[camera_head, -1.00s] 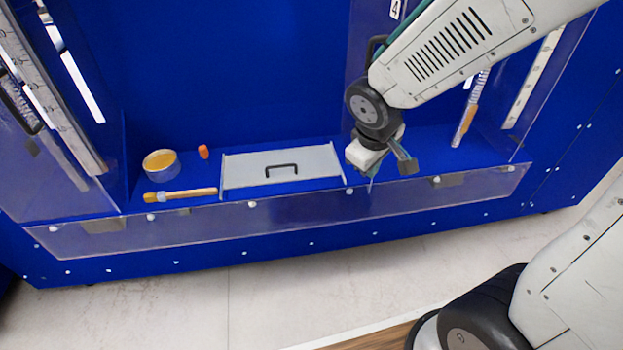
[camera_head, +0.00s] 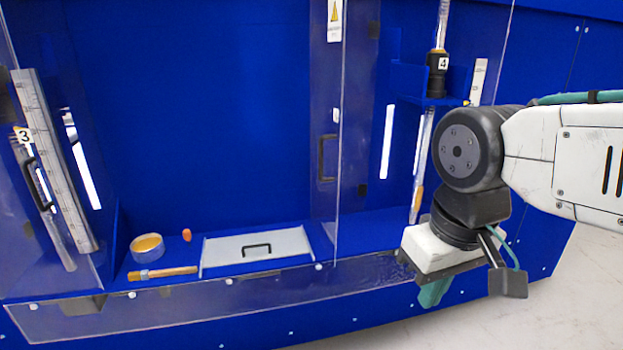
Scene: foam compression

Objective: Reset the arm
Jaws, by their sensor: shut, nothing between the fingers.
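My gripper (camera_head: 432,292) hangs at the lower right, pointing down, in front of the blue cabinet's clear front lip. Its fingers are small and partly hidden behind the white gripper body; it is shut and holds nothing. My white arm comes in from the right edge. The gripper is apart from the things on the cabinet floor.
The blue cabinet (camera_head: 220,110) holds a grey lidded plate with a black handle (camera_head: 230,251), a brush (camera_head: 165,272), a round yellow-topped container (camera_head: 147,248) and a small orange piece (camera_head: 187,235). Clear doors (camera_head: 345,120) stand open. Pale floor (camera_head: 565,290) is free at the lower right.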

